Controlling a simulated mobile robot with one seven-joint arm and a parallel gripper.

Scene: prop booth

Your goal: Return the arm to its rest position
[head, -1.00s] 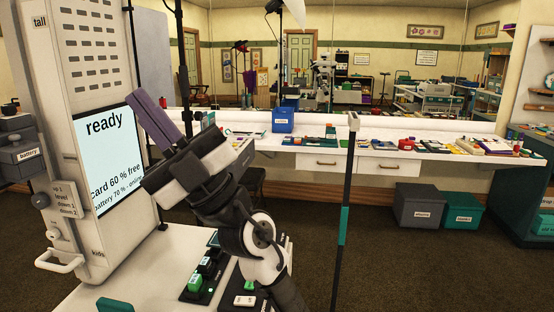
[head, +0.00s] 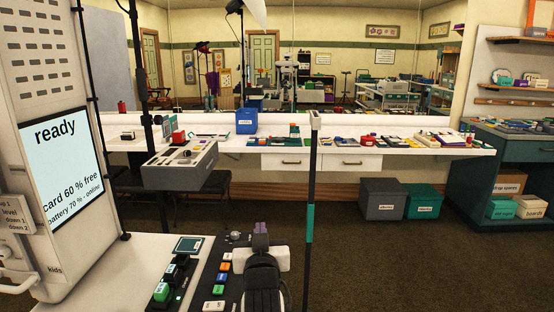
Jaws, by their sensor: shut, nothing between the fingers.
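My gripper (head: 261,228) is low in the bottom middle of the head view, above or beside the right side of the near white table (head: 130,290). Its purple fingers are small and seen nearly end-on beyond the white and dark wrist. They are shut, with nothing seen between them. My arm (head: 262,285) is folded in front of the camera and hides part of the table's right side.
A tall white machine with a lit "ready" screen (head: 62,160) stands at left. A thin dark pole (head: 312,175) rises right of my gripper. Open carpet (head: 400,270) is at right.

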